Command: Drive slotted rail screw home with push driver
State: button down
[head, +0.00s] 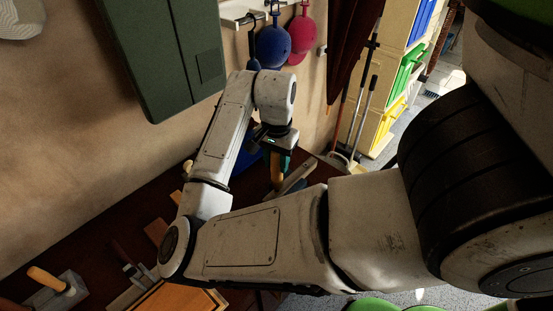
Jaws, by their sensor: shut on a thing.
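My gripper (278,150) is at the end of my arm, above the dark workbench and near the wall. It is shut on a tool with an orange handle (276,172), which looks like the push driver. Only part of this tool shows, pointing down below the jaws; its tip cannot be made out. A teal piece shows right beside the handle. The slotted screw and its rail cannot be made out in this view; my arm covers much of the bench.
The dark bench (85,225) carries a wooden-handled tool (45,280) at lower left and an orange-brown board (180,298) in front. A dark green cabinet (165,55) hangs on the wall. Blue (272,46) and pink (302,36) round items hang from hooks. Shelves with coloured bins (408,72) stand at right.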

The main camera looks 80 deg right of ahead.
notch_tip(320, 180, up, 5)
jog(key=p, duration=0.4)
jog(key=shift+f, duration=0.15)
jog(key=shift+r+p, duration=0.35)
jog(key=shift+r, duration=0.8)
jog(key=shift+s, duration=0.1)
